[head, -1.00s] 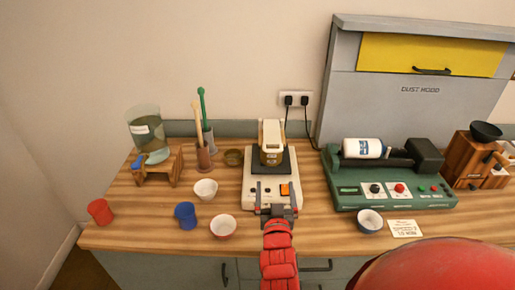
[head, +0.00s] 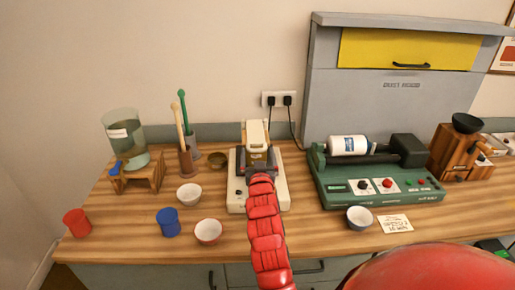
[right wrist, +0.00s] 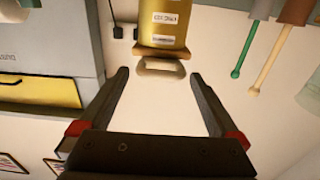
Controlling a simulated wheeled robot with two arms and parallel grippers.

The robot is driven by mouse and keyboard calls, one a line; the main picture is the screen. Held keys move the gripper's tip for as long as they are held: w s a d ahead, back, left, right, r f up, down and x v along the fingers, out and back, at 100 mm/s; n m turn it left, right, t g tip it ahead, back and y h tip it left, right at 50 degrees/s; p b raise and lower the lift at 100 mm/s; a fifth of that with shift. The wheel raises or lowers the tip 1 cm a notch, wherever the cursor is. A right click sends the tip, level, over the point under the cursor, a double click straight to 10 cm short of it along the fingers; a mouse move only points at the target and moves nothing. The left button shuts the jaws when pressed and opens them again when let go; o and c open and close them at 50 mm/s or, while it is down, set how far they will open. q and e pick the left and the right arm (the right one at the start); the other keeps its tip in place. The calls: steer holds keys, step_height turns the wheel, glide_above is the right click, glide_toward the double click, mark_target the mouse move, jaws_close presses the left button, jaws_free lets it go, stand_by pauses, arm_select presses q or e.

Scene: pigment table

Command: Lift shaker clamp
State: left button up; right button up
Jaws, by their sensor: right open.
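The shaker (head: 238,198) is a white machine with a dark top plate in the middle of the counter. On it stands a brass-coloured jar (head: 257,155) with a cream clamp (head: 256,131) over its top. In the right wrist view, which looks turned over, the labelled jar (right wrist: 168,22) is at the top and the beige clamp loop (right wrist: 161,68) sticks out below it. My right gripper (head: 259,171) is at the front of the jar and covers part of the shaker. In its wrist view its fingers (right wrist: 158,78) are apart and empty, with the loop between their tips. My left gripper is not seen.
Left of the shaker are a white cup (head: 189,195), a white-and-red cup (head: 208,232), a blue cup (head: 168,222) and a holder with upright tools (head: 187,160). A green roller machine (head: 375,185) stands close on the right. The dust hood (head: 400,110) rises behind.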

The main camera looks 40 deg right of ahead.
mark_target(256, 136)
steer(key=shift+x, duration=1.25)
steer(key=shift+f, duration=0.1)
jaws_close()
